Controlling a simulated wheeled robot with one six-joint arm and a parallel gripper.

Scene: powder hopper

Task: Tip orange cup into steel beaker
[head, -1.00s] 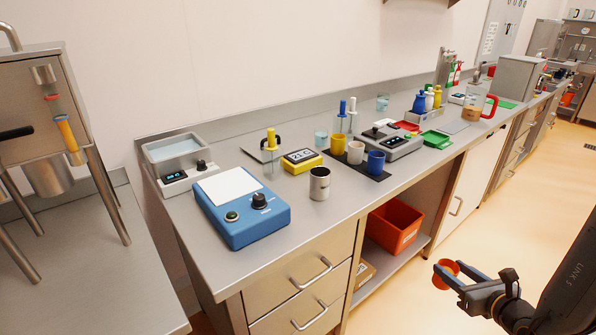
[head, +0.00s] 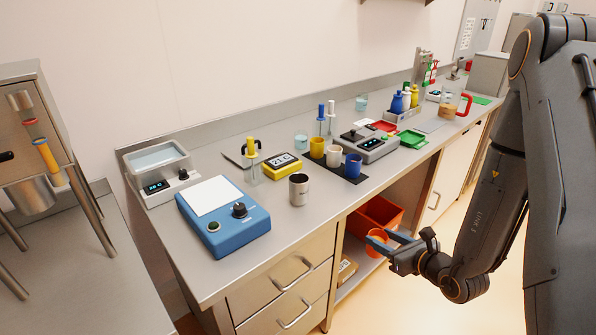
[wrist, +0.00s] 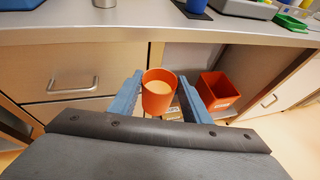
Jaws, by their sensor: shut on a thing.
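The orange cup (wrist: 158,92) is held upright between the blue fingers of my gripper (wrist: 160,98) in the wrist view. A pale fill shows inside it. In the head view my gripper (head: 385,244) holds the cup (head: 375,240) in front of the counter, below its top and near the open shelf. The steel beaker (head: 299,190) stands upright on the counter near its front edge, to the right of the blue device. It is partly seen at the top of the wrist view (wrist: 104,3). The cup and beaker are well apart.
A blue device with a white plate (head: 222,216) stands left of the beaker. Yellow, white and blue cups stand on a dark mat (head: 352,177) to its right. An orange bin (head: 378,213) sits on the shelf below. The counter's front edge lies between cup and beaker.

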